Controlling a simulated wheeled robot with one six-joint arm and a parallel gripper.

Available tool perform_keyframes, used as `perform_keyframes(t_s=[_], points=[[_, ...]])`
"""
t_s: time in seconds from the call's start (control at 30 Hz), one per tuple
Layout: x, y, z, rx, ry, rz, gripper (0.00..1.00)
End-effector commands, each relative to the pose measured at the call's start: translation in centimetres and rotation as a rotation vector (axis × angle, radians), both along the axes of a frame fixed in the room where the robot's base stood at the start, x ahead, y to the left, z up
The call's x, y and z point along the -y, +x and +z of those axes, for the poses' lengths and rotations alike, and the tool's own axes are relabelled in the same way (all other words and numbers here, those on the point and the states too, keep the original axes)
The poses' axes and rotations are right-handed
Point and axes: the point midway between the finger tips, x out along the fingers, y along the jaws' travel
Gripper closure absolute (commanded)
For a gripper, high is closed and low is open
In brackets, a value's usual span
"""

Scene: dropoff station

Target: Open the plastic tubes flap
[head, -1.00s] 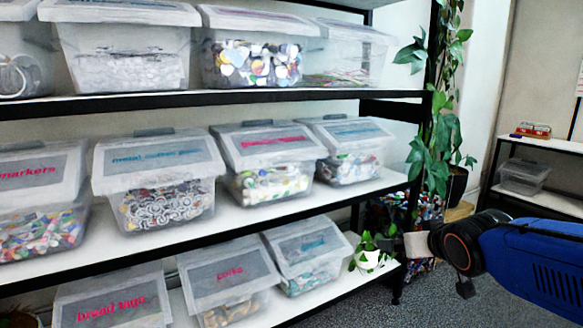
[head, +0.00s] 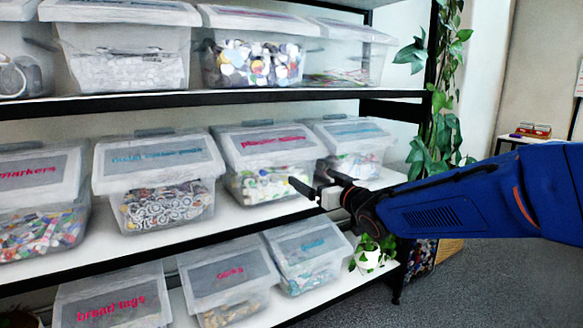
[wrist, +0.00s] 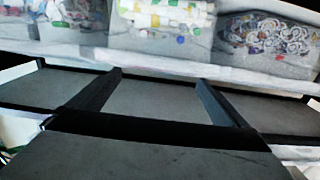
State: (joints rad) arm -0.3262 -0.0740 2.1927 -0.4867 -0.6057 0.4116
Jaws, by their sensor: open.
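The bin with the pink label starting "plastic" (head: 268,165) stands on the middle shelf in the head view. The rest of its label is blurred. Its sloped front flap (head: 272,141) is closed, and colourful pieces show through the clear body. My gripper (head: 318,184) is open and empty in front of this bin's right side, near the neighbouring bin with blue lettering; I cannot tell the exact gap. In the wrist view, the dark fingers of my gripper (wrist: 158,80) are spread apart with nothing between them. A bin with white, green and yellow pieces (wrist: 165,18) shows beyond them.
A bin of ring-like pieces (head: 160,204) stands to the left, and the bin with blue lettering (head: 352,132) to the right. The black-edged upper shelf (head: 250,96) runs above. Plants (head: 437,130) stand at the right end. The grey floor in front is clear.

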Motion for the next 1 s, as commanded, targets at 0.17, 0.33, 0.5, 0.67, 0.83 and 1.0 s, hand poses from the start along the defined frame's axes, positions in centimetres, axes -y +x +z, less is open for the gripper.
perform_keyframes(t_s=[0.17, 0.33, 0.5, 0.67, 0.83, 1.0], points=[[-1.7, 2.6, -0.1, -0.002, -0.001, 0.0, 0.03], [-3.3, 4.9, -0.1, -0.002, -0.003, 0.0, 0.03], [-4.9, 7.3, -0.1, -0.002, -0.001, -0.001, 0.03], [-6.3, 9.4, -0.1, -0.001, -0.002, -0.001, 0.03], [-7.4, 11.0, 0.0, -0.001, -0.002, -0.001, 0.03], [-7.9, 11.7, -0.1, -0.001, -0.002, -0.001, 0.03]])
